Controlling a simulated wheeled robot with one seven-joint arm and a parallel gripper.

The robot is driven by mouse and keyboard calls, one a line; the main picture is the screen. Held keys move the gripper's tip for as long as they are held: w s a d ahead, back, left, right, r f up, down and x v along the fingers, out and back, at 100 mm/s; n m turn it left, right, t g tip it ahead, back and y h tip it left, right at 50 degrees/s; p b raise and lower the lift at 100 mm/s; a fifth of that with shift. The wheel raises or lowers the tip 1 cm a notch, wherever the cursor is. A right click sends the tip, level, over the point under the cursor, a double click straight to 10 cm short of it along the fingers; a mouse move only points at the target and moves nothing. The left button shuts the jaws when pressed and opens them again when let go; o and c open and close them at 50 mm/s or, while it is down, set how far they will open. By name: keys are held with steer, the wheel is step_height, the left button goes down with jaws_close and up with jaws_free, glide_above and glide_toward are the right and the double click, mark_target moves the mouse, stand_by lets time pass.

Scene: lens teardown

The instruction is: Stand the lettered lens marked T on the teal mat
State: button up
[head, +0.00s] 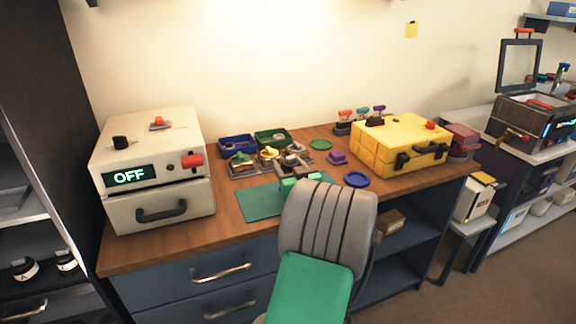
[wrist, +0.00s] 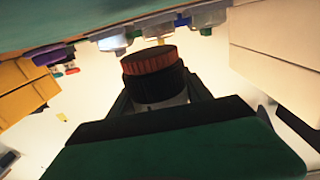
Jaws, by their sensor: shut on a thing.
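The teal mat (head: 258,203) lies flat at the front of the wooden desk, with its right part hidden behind my arm. My gripper (head: 300,183) is low over or beside the mat's right side; I cannot tell the exact height. In the wrist view my gripper (wrist: 163,108) is shut on a dark round lens (wrist: 155,84) with a ribbed rust-orange end and a pale patch between the fingers. No letter on it is readable, so I cannot tell if it is T. In the head view the held lens is hidden or too small to make out.
A cream machine reading OFF (head: 150,170) stands left, a yellow case (head: 400,146) right. Dark lenses (head: 25,268) with white labels sit on the left shelf.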

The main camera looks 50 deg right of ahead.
steer(key=shift+f+b, duration=0.35)
steer(key=shift+b, duration=0.1)
